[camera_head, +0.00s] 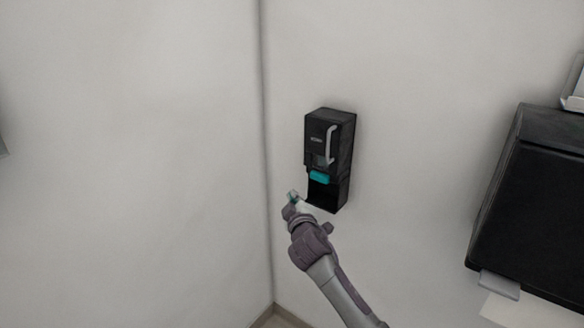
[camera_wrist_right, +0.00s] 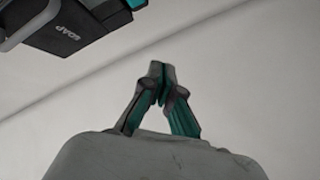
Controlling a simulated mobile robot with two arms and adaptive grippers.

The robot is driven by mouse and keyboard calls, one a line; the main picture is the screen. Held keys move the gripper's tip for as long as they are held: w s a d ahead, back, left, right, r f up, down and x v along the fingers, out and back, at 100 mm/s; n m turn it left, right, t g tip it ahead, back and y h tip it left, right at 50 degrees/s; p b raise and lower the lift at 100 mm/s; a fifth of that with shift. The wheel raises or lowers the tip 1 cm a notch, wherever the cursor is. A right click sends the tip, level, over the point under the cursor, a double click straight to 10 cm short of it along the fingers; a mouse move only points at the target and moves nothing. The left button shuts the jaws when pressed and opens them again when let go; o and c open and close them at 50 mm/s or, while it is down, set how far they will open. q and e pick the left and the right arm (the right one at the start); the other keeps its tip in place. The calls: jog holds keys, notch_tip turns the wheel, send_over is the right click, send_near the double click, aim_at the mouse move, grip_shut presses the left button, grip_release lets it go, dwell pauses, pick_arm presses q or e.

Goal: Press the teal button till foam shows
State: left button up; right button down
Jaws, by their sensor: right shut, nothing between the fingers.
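The teal button (camera_head: 320,176) sits at the front of a black soap dispenser (camera_head: 328,140) fixed on the wall. My right gripper (camera_head: 293,194) is shut and empty, a little below and to the left of the button in the head view, apart from it in the picture. In the right wrist view my right gripper (camera_wrist_right: 161,75) has its fingertips together against bare wall. The dispenser (camera_wrist_right: 70,25), lettered SOAP, is at the top left there, with a sliver of teal (camera_wrist_right: 137,3) at the edge. I see no foam. My left gripper is not in view.
A large black box-shaped unit (camera_head: 535,205) is on the wall at the right, with a pale grey tab (camera_head: 499,285) under it. A wall corner runs just left of the dispenser. The wall around the dispenser is clear.

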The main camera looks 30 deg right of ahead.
aim_at(315, 177)
jog(key=w+d, duration=0.3)
jog(key=d, duration=0.5)
jog(key=shift+w+d+f+b, duration=0.15)
jog(key=shift+w+b, duration=0.05)
jog(key=shift+b, duration=0.25)
dwell(1.5)
jog(key=shift+w+d, duration=0.15)
jog(key=shift+d, duration=0.25)
jog(key=shift+w+d, duration=0.3)
jog(key=shift+d, duration=0.5)
dwell(1.1)
jog(key=shift+a, duration=0.1)
jog(key=shift+s+a, duration=0.25)
jog(key=shift+a, duration=0.25)
jog(key=shift+s+a, duration=0.2)
jog(key=shift+a, duration=0.3)
jog(key=shift+s+a+p, duration=0.15)
jog(key=shift+s+a, duration=0.15)
jog(key=shift+a, duration=0.5)
jog(key=shift+s+a+p, duration=0.2)
jog(key=shift+s+a, duration=0.15)
jog(key=shift+a, duration=0.4)
jog(key=shift+s+a+p, duration=0.15)
jog(key=shift+s+a, duration=0.15)
jog(key=shift+a, duration=0.5)
